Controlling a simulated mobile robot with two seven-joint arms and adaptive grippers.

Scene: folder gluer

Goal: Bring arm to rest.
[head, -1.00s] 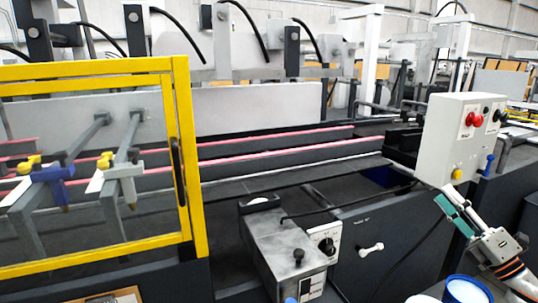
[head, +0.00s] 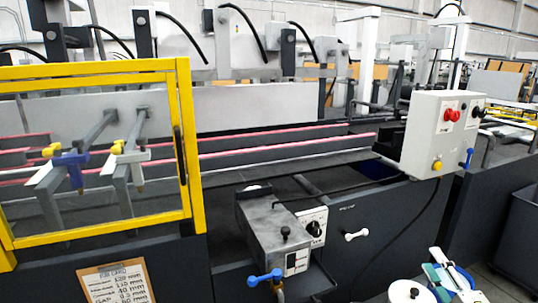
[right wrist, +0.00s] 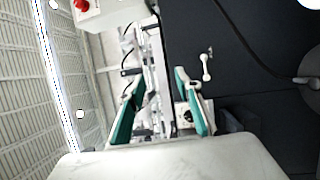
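My right gripper (head: 445,268) is low at the bottom right of the head view, in front of the dark machine side and below the grey control box (head: 437,135). In the right wrist view its two green-padded fingers (right wrist: 158,95) stand apart with nothing between them. My left gripper is not in view.
A metal glue unit (head: 270,238) with a dial and a blue-handled valve (head: 264,276) juts out left of my right gripper. A yellow-framed guard (head: 187,150) and a clipboard (head: 115,283) are further left. A white-handled lever (head: 356,235) sticks out from the machine side.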

